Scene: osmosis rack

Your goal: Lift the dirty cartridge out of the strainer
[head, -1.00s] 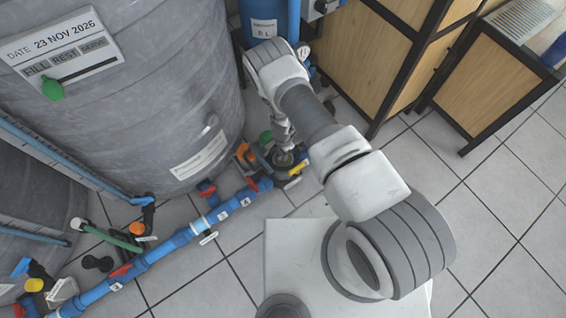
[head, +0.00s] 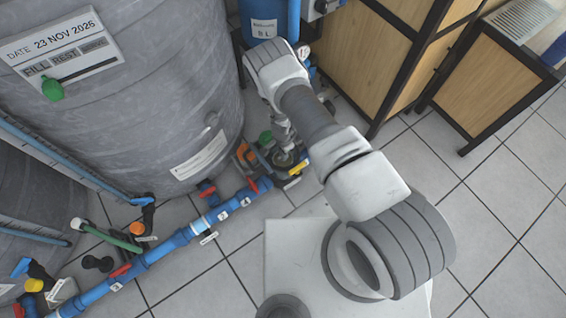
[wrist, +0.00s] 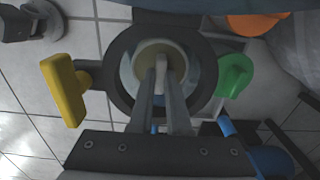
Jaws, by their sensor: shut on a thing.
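The strainer (wrist: 118,72) shows in the wrist view as a dark round housing, open at the top. In the head view the strainer (head: 283,159) stands low beside the big grey tank. The cartridge (wrist: 146,56) is a pale, brownish round piece inside the strainer's opening. My gripper (wrist: 161,68) reaches down into the opening, with its fingers close together on a part at the cartridge's middle. The fingers hide most of that part. The cartridge's lower part is hidden inside the housing, and I cannot tell whether it is raised.
A yellow handle (wrist: 63,90) is left of the strainer and a green handle (wrist: 235,76) right of it. An orange part (wrist: 256,22) is at the upper right. Blue pipe (head: 180,238) runs along the tank's foot. Wooden cabinets (head: 495,85) stand right; tiled floor is clear below them.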

